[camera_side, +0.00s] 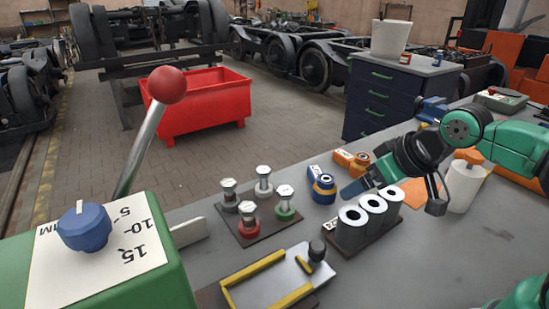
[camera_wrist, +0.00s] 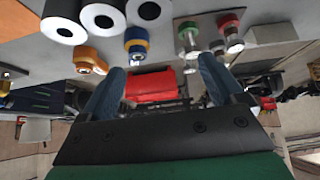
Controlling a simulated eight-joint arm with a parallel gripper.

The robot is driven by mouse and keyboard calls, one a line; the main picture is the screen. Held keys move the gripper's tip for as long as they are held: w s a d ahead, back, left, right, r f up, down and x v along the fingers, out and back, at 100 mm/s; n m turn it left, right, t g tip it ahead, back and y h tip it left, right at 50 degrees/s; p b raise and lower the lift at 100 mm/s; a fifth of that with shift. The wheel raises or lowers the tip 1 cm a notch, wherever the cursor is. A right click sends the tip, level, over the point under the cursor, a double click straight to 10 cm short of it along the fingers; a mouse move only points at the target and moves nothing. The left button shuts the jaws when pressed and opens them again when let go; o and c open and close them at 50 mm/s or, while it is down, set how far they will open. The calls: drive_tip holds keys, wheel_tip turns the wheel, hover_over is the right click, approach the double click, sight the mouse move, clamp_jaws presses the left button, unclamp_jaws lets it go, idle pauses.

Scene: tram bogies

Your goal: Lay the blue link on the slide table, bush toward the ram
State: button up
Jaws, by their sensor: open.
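The blue link (camera_side: 320,180) lies on the grey bench, left of the block of cylinders, with its ringed bush end toward the side camera. In the wrist view the blue link (camera_wrist: 136,40) shows at the upper middle. The slide table (camera_side: 265,287) is a pale metal plate with yellow strips at the front of the bench. A dark knob stands at its right corner; I cannot tell whether this is the ram. My gripper (camera_side: 352,190) is at the block's far side, right of the blue link. In the wrist view its blue fingers (camera_wrist: 162,66) are apart with nothing held between them.
An orange link (camera_side: 352,160) lies behind the blue one. A block with several white-topped cylinders (camera_side: 352,217) stands close to my gripper. A dark plate (camera_side: 258,222) carries several bolts. A green box (camera_side: 110,260) with a red-knobbed lever stands left.

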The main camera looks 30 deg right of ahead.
idle(0.4)
drive_tip(key=m+g+y, duration=0.3)
drive_tip(key=m+y, duration=0.6)
drive_tip(key=m, duration=0.9)
hover_over(328, 178)
drive_tip(key=s, duration=0.1)
drive_tip(key=f, duration=0.5)
drive_tip(key=shift+a, duration=0.3)
drive_tip(key=d+f+m+y, duration=0.1)
drive_tip(key=f+m, duration=0.1)
drive_tip(key=d+f+m+y, duration=0.1)
drive_tip(key=d, duration=0.1)
drive_tip(key=shift+f+m+t+y, duration=0.35)
drive_tip(key=shift+m+t+y, duration=0.05)
drive_tip(key=shift+s+d+f+m+y, duration=0.1)
drive_tip(key=shift+d+f+m+y, duration=0.15)
drive_tip(key=shift+f, duration=0.2)
drive_tip(key=shift+x, duration=2.85)
drive_tip(key=shift+r, duration=0.1)
